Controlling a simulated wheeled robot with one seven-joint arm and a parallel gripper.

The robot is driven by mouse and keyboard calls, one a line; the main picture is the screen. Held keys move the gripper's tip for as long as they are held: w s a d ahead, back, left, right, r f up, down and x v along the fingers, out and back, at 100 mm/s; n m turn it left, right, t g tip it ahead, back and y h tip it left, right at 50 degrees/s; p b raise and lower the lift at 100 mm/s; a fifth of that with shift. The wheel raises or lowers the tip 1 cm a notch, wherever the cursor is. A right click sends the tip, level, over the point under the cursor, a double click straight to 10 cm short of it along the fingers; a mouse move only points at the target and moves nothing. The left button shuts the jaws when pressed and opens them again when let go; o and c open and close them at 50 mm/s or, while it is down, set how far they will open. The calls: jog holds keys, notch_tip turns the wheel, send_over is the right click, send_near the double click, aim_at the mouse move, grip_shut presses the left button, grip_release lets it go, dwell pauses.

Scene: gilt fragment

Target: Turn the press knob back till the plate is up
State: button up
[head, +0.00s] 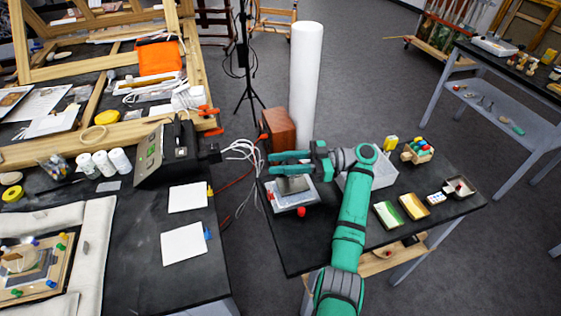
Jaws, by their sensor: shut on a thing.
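The small press (290,208) stands near the left end of the dark right-hand table, with a pale base and a grey block-like upper part (293,185). My gripper (274,164) reaches in from the right, level, directly over the press. Its two green fingers are shut on the press knob at the top. The fingers hide the knob itself, so its turn cannot be seen. The plate's height above the base is too small to tell in the head view.
A red-brown box (279,128) and a tall white roll (305,80) stand behind the press. A white bin (380,182) is to the right, partly behind my arm. Cables (240,152) hang between the tables.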

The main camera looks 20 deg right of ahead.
jog(key=shift+s+f+n+g, duration=0.1)
jog(key=shift+s+n+g, duration=0.15)
jog(key=shift+n+g, duration=0.5)
jog(key=shift+s+f+n+g, duration=0.1)
jog(key=shift+s+n+g, duration=0.2)
jog(key=shift+g, duration=0.75)
jog(key=shift+c, duration=0.2)
jog(key=shift+a+n+g, duration=0.1)
jog(key=shift+n+g, duration=0.45)
jog(key=shift+g, duration=0.15)
jog(key=o, duration=1.1)
jog(key=shift+r, duration=0.2)
jog(key=shift+r, duration=0.25)
jog(key=s+a+r, duration=0.1)
jog(key=s+r, duration=0.3)
jog(key=s+a+r, duration=0.1)
jog(key=s+r, duration=0.3)
jog(key=s, duration=0.1)
jog(key=s+a+r, duration=0.1)
jog(key=s+r, duration=0.3)
jog(key=shift+s+r, duration=0.1)
jog(key=shift+s, duration=0.25)
